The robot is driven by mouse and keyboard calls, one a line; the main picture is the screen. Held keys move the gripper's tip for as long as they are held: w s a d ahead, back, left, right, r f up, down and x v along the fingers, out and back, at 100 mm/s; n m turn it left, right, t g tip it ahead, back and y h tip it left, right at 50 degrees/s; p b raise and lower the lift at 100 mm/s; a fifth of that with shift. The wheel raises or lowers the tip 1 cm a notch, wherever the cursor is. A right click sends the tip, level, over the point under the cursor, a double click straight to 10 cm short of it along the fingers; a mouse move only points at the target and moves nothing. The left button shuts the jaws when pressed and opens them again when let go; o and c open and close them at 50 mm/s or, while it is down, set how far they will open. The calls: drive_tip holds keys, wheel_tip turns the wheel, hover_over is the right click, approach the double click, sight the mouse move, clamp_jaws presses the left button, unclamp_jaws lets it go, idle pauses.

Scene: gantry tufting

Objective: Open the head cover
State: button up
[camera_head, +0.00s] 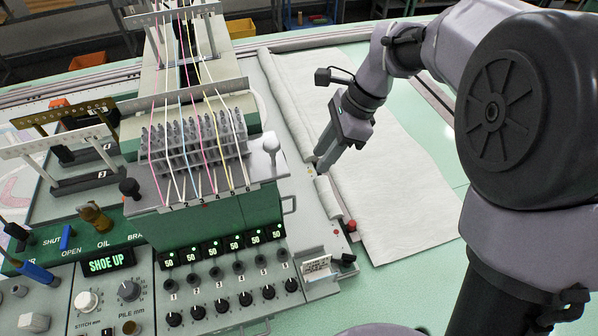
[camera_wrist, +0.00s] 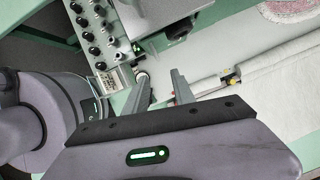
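The tufting head is a green-sided box (camera_head: 208,228) with a grey top plate (camera_head: 262,178) that carries rows of grey pegs and threads. Black ball knob (camera_head: 129,187) and white ball knob (camera_head: 271,146) stand at the plate's two ends. A small metal handle (camera_head: 289,205) sits on the box's right side. I cannot tell which part is the head cover; no raised lid shows. My gripper (camera_head: 322,168) is to the right of the head, pointing down and apart from it. In the wrist view its two fingers (camera_wrist: 160,82) are spread with nothing held between them.
A control panel (camera_head: 228,290) with dials and a "SHOE UP" display (camera_head: 107,261) lies in front of the head. A white fabric roll (camera_head: 292,100) and sheet (camera_head: 400,190) lie to the right. A red button (camera_head: 351,225) is near my gripper. Green table shows at lower right.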

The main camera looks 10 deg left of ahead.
sight(294, 208)
drive_tip(key=b+x, duration=0.1)
drive_tip(key=x, duration=0.4)
drive_tip(key=b+x, duration=0.1)
drive_tip(key=x, duration=0.5)
drive_tip(key=b+x, duration=0.2)
drive_tip(key=x, duration=0.3)
drive_tip(key=shift+s+a+f, duration=0.1)
drive_tip(key=shift+s+f, duration=0.25)
drive_tip(key=shift+s, duration=0.05)
clamp_jaws()
